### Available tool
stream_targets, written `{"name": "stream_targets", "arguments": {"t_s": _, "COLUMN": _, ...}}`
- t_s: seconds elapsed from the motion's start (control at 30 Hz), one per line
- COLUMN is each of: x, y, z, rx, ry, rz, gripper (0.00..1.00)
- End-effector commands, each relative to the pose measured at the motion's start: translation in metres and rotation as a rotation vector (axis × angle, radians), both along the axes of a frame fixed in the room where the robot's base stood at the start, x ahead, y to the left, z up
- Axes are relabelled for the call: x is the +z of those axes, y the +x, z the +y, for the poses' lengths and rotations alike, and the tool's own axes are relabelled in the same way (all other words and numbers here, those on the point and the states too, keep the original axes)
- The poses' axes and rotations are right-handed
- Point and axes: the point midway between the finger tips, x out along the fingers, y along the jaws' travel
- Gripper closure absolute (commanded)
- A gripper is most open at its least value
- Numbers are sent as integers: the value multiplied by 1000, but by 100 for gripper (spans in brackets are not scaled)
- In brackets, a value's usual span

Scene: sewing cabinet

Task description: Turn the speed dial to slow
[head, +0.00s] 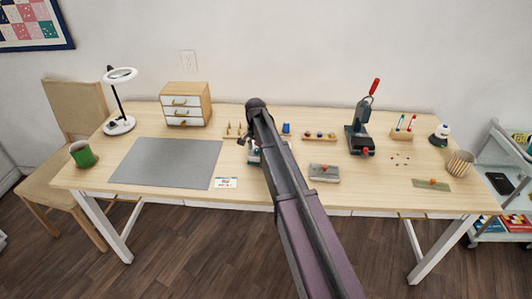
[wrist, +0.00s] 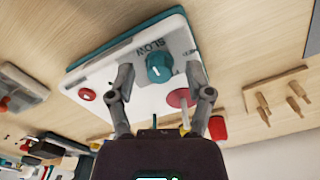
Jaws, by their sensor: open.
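The speed dial (wrist: 160,67) is a round teal knob with a small white mark on a white control box (wrist: 100,100). The word SLOW (wrist: 151,47) is printed beside it, and the picture is too small to tell exactly where the mark points. My gripper (wrist: 163,82) is open, with one finger on each side of the dial; I cannot tell whether either touches it. A red round button (wrist: 178,97) and a smaller red knob (wrist: 87,95) are also on the box. In the head view the box (head: 253,156) is mostly hidden behind my arm.
A wooden rack with pegs (wrist: 277,95) stands close to the box. In the head view, a grey mat (head: 165,163) lies left, and a press with a red handle (head: 361,130) stands right. A small grey block (head: 324,174) is nearer, right of my arm.

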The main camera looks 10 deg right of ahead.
Motion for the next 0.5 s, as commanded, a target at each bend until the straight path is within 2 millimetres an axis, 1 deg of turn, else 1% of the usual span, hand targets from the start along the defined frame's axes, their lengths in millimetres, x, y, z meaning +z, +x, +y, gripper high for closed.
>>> {"name": "stream_targets", "arguments": {"t_s": 0.5, "x": 0, "y": 0, "z": 0, "rx": -339, "ry": 0, "rz": 0, "gripper": 34}}
